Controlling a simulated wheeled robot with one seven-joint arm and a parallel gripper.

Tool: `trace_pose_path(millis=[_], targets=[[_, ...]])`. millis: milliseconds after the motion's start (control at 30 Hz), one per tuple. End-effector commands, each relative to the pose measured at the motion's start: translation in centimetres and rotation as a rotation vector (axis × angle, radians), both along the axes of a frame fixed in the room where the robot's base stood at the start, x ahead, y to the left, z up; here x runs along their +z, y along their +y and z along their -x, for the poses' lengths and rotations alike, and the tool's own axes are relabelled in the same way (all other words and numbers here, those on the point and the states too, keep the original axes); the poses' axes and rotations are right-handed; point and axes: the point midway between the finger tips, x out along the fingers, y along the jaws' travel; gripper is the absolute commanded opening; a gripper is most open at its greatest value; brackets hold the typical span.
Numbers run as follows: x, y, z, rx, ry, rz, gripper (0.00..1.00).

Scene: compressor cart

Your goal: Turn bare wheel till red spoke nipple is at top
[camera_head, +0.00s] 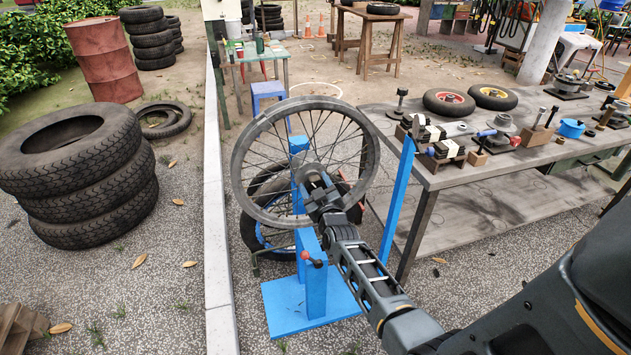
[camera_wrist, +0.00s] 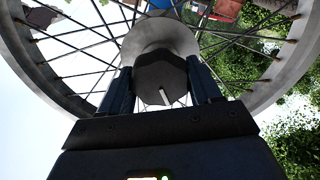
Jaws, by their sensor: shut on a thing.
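The bare wheel (camera_head: 244,160), a grey rim with thin dark spokes and no tyre, stands upright on a blue stand (camera_head: 313,280). In the wrist view its rim (camera_wrist: 270,92) arches across the picture. My gripper (camera_head: 316,183) is at the wheel's middle. In the wrist view, its two dark fingers (camera_wrist: 163,82) are shut on a dark faceted hub knob (camera_wrist: 160,70), one on each side. A pale round hub flange (camera_wrist: 160,35) is just behind the knob. I cannot make out the red spoke nipple in either view; my arm hides part of the lower wheel.
A workbench (camera_head: 480,178) with tools and small wheels stands at the right. A wheel with a tyre (camera_head: 250,225) is behind the bare wheel. Stacked tyres (camera_head: 85,190) stand at the left, beyond a pale kerb (camera_head: 215,200). A red-knobbed lever (camera_head: 306,256) sticks out from the stand.

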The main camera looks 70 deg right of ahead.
Motion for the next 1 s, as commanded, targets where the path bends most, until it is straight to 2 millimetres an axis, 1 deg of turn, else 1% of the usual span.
trace_pose_path(millis=[33, 400, 867, 900, 1000], targets=[[0.75, 0.03, -0.29, 0.002, 0.016, 0.026, 0.08], [0.65, 0.03, -0.36, 0.003, 0.116, 0.118, 0.08], [0.69, 0.09, -0.50, 0.005, 0.126, 0.129, 0.08], [0.71, 0.10, -0.51, 0.005, 0.126, 0.129, 0.64], [0.63, 0.09, -0.44, 0.005, 0.128, 0.128, 0.73]])
